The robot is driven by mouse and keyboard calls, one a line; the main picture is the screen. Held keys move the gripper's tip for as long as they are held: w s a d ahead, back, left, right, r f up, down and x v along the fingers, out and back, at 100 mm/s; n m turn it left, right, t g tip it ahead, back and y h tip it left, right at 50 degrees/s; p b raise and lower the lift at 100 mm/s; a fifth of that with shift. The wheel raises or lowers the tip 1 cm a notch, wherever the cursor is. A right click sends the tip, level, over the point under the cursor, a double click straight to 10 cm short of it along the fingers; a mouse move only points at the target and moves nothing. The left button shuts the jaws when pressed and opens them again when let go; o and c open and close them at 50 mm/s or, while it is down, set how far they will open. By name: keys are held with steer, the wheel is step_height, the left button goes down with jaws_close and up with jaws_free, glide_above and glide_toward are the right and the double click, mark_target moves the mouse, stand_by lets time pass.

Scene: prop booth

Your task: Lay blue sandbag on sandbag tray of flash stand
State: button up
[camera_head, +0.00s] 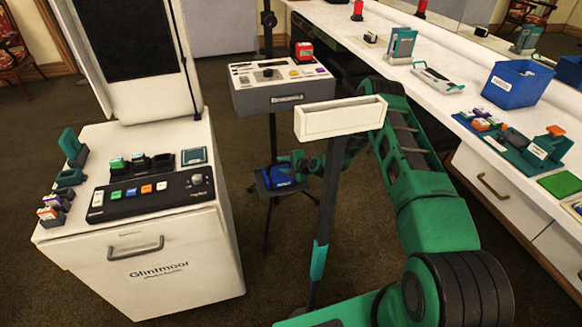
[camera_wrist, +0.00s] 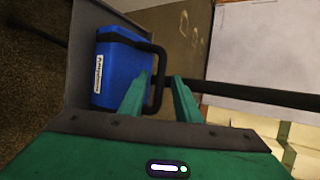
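The blue sandbag (camera_head: 277,177) sits on the small dark sandbag tray (camera_head: 264,192) low on the flash stand in the head view. In the wrist view the blue sandbag (camera_wrist: 121,70), with a white label and a black loop handle, lies against the grey tray (camera_wrist: 84,38). My gripper (camera_head: 301,163) is beside the bag in the head view, partly hidden by a post. In the wrist view my gripper (camera_wrist: 161,77) has its green fingers apart, with the handle between them and a gap showing at the right finger.
The flash stand's upper box (camera_head: 283,92) stands above the tray. A white trough on a post (camera_head: 340,118) is in front of my arm. A white cabinet (camera_head: 150,245) is at left. A long counter (camera_head: 455,100) with a blue bin (camera_head: 517,85) is at right.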

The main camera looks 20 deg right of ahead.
steer(key=v, duration=0.9)
steer(key=shift+s, duration=0.2)
steer(key=shift+d+r, duration=0.15)
steer(key=shift+r, duration=0.05)
steer(key=s+d+r+n+g+h, duration=0.2)
steer(key=s+d+r+n+g, duration=0.3)
steer(key=s+r, duration=0.7)
steer(key=s+d+r+n+g+h, duration=0.15)
steer(key=s+d+r+n, duration=0.25)
steer(key=s+d+r, duration=0.7)
steer(key=s+a+r+g, duration=0.1)
steer(key=s+r, duration=0.4)
steer(key=s, duration=0.6)
steer(key=s+a+r+g+h, duration=0.1)
steer(key=s+r, duration=0.4)
steer(key=s, duration=0.5)
steer(key=s+a+r+g, duration=0.1)
steer(key=s+r, duration=0.4)
steer(key=s, duration=0.6)
steer(key=shift+s+g, duration=0.4)
steer(key=shift+g, duration=0.15)
steer(key=shift+a+r+h, duration=0.1)
steer(key=shift+a+h, duration=0.05)
steer(key=shift+h, duration=0.1)
